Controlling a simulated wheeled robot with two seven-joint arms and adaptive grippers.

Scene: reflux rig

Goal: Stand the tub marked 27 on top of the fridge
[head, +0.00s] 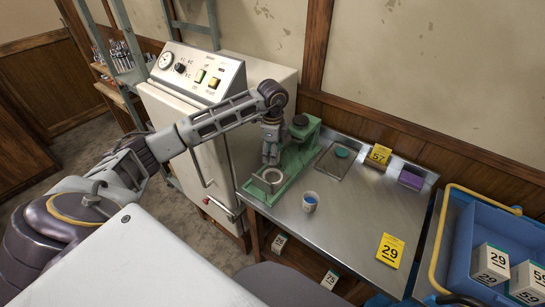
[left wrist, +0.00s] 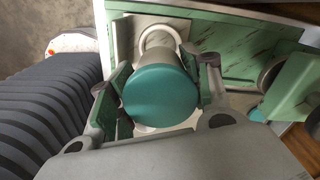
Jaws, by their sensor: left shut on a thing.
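My left gripper (head: 270,158) points down beside the green stand (head: 300,145) on the steel table. In the left wrist view its fingers (left wrist: 162,88) are shut on a tub with a round teal lid (left wrist: 160,95) and a pale grey body. No number shows on the tub, so I cannot tell whether it is marked 27. In the head view the fingers mostly hide it. A white cabinet with a dial and switches (head: 205,125), probably the fridge, stands left of the table. Part of its flat top (head: 268,72) shows bare behind the panel. My right gripper is not in view.
The stand has a pale ring (head: 270,177) at its front. A blue crate (head: 462,240) stands right.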

